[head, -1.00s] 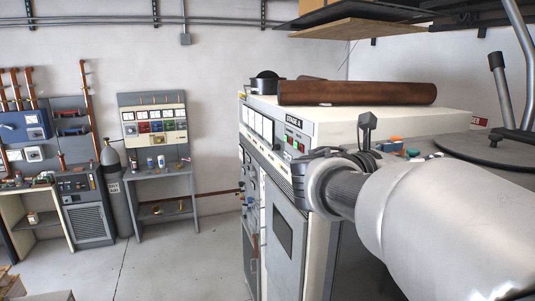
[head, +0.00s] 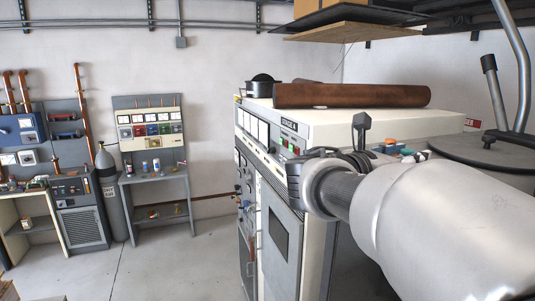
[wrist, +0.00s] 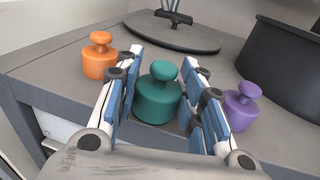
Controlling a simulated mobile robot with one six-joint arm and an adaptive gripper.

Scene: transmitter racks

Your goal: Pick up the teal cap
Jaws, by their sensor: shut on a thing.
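The teal cap (wrist: 157,95) is a squat cylinder with a round knob on top. In the wrist view it stands upright between the two blue-padded fingers of my gripper (wrist: 162,60), which are shut on it. Its underside is hidden, so I cannot tell whether it touches the grey top. In the head view my arm hides most of the gripper.
An orange cap (wrist: 100,58) stands left of the fingers and a purple cap (wrist: 240,106) close on the right. A dark round pot (wrist: 284,62) stands at the right. A flat dark disc (wrist: 175,32) lies behind. A brown roll (head: 350,95) lies on the cabinet.

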